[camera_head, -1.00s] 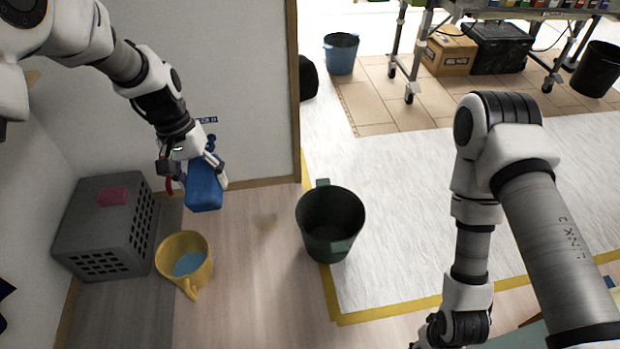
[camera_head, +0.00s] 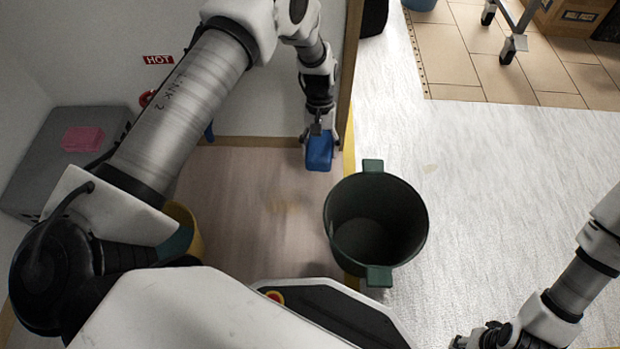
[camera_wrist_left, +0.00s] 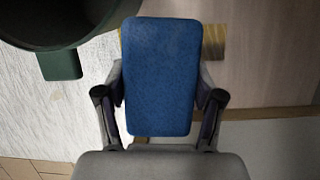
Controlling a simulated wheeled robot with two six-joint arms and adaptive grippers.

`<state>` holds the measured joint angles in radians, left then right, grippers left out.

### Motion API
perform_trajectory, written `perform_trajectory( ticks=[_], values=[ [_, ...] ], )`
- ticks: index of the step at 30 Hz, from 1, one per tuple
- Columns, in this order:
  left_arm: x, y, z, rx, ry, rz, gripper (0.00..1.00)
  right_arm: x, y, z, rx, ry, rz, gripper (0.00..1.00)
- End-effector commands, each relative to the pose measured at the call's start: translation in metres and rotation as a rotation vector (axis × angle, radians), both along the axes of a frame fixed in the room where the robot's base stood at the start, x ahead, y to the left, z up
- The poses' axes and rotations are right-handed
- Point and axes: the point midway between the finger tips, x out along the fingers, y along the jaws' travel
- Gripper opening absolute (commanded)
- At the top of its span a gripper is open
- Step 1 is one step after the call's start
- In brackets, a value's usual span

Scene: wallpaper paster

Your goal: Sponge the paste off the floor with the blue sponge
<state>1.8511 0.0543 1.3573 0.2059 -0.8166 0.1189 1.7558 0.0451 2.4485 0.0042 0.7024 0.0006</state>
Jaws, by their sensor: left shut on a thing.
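My left gripper (camera_head: 318,132) is shut on the blue sponge (camera_head: 320,152), beside the wall's end and the yellow tape. In the left wrist view the sponge (camera_wrist_left: 160,75) sits between both fingers of the gripper (camera_wrist_left: 160,105). I cannot tell whether it touches the floor.
A yellow bucket (camera_head: 192,226) is mostly hidden behind my left arm. A grey crate (camera_head: 40,170) with a pink item (camera_head: 82,139) stands at the left wall. A white sheet (camera_head: 480,180) covers the right floor.

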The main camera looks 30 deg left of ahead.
Motion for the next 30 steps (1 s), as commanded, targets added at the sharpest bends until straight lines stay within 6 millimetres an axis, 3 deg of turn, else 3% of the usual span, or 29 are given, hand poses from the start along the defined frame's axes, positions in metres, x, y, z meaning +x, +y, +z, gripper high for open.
perform_trajectory(
  ticks=[1,3,6,9,23,30],
  values=[
    [-0.004,0.004,-0.052,0.007,0.017,0.02,0.31,0.001,0.0,-0.036,0.0,-0.001,-0.001,0.4],
    [-0.009,0.009,-0.092,0.02,0.035,0.046,0.31,0.001,0.0,-0.055,0.0,-0.002,-0.002,0.4],
    [-0.015,0.015,-0.133,0.035,0.055,0.076,0.31,0.001,0.0,-0.075,0.0,-0.003,-0.003,0.4],
    [-0.019,0.018,-0.155,0.045,0.066,0.094,0.31,0.002,-0.001,-0.084,-0.001,-0.004,-0.003,0.4],
    [-0.022,0.02,-0.16,0.049,0.072,0.102,0.31,0.001,0.0,-0.081,0.0,-0.004,-0.004,0.4],
    [-0.022,0.02,-0.188,0.05,0.073,0.101,0.31,0.007,-0.001,-0.105,-0.003,-0.018,0.004,0.4]
  ],
)
